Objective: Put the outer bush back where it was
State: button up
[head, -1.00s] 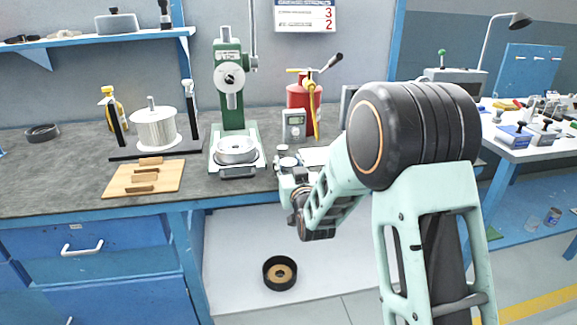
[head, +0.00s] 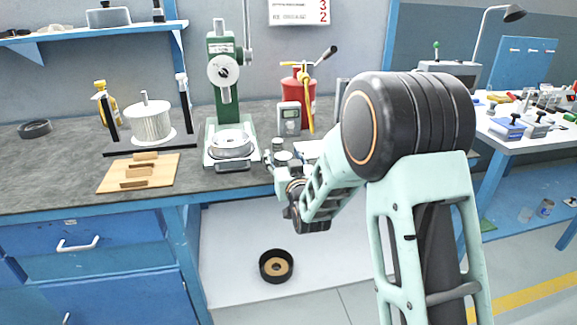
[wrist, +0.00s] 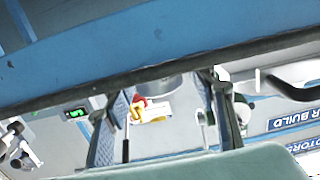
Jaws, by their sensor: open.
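Which part is the outer bush is not certain from these frames. A silver ring-shaped part (head: 232,144) sits on the base of the green press (head: 222,75). A black round part with a tan inside (head: 276,266) lies on the low white shelf under the bench. A dark ring (head: 35,128) lies at the bench's far left. My gripper (head: 270,162) is at the bench's front edge, right of the press base, its tips partly hidden. In the wrist view my gripper (wrist: 162,92) shows two fingers apart, with nothing clearly held between them.
A wooden block tray (head: 108,182) and a white spool (head: 151,121) stand left of the press. A grey meter (head: 289,119) and a red canister (head: 299,95) stand behind my gripper. A blue bar (wrist: 150,45) crosses the wrist view close up. The low shelf has free room.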

jog(key=p+v, duration=0.1)
jog(key=v, duration=1.1)
jog(key=shift+d, duration=0.1)
